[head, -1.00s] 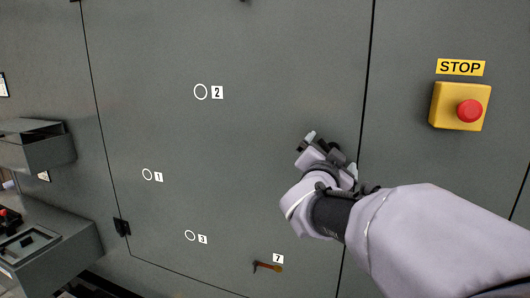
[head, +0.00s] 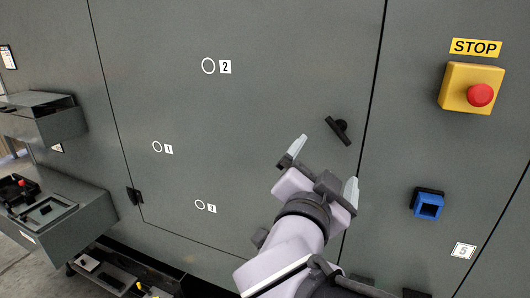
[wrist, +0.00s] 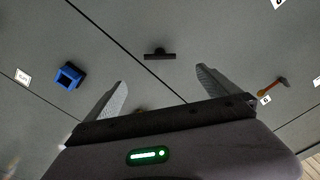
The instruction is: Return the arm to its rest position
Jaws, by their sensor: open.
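My gripper (head: 323,165) is open and empty, in front of the grey enclosure door in the head view. Its two fingers point up toward a black T-shaped handle (head: 339,130) on the door, apart from it. In the wrist view the open fingers (wrist: 160,88) spread wide, and the handle (wrist: 160,53) shows beyond them, between the tips. My arm reaches up from the bottom of the head view and hides the lower part of the door.
A yellow box with a red STOP button (head: 480,95) and a blue square fitting (head: 428,205) are on the right panel. Grey shelves with trays (head: 45,210) jut out at left. A hammer-like tool (wrist: 273,87) shows in the wrist view. Door rings are labelled 1, 2 and 3.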

